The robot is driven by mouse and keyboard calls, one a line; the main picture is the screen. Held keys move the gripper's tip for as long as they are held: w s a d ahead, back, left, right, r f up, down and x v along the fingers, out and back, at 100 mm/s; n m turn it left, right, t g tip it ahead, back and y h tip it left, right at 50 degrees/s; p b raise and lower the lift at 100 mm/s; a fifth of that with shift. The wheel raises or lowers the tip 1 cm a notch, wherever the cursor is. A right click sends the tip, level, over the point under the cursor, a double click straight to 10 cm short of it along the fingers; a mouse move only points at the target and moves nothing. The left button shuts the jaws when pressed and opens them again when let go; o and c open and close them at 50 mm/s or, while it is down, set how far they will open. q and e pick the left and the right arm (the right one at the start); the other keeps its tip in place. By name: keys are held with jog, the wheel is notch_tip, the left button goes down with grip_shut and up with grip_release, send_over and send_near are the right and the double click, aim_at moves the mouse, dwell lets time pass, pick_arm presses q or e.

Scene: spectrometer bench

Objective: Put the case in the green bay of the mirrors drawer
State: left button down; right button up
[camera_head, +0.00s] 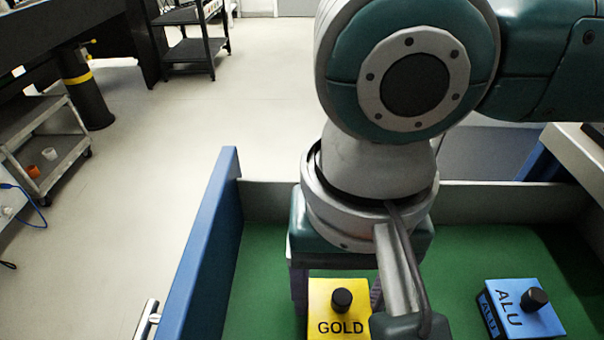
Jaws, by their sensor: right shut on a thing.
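A yellow case marked GOLD (324,298), with a black knob on top, shows at the bottom middle, inside or just above the open drawer (206,240). My right gripper (337,289) points down from above and is shut on the yellow case, with a finger on each side. The drawer floor is green (265,262) in all the part in view. I cannot tell whether the case touches the floor. A blue case marked ALU (520,316), also with a black knob, sits on the green floor to the right. My left gripper is out of view.
The drawer's blue front panel stands at the left, with a metal handle (147,318) outside it. A pale wall (500,199) bounds the far side. Green floor is bare between the two cases and left of the yellow one. A grey trolley (50,140) stands far left.

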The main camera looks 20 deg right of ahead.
jog(key=shift+a, duration=0.1)
jog(key=shift+f, duration=0.1)
jog(key=o, duration=1.3)
notch_tip(320, 180, up, 11)
jog(key=p, duration=0.3)
jog(key=shift+p, duration=0.4)
jog(key=shift+r, duration=0.65)
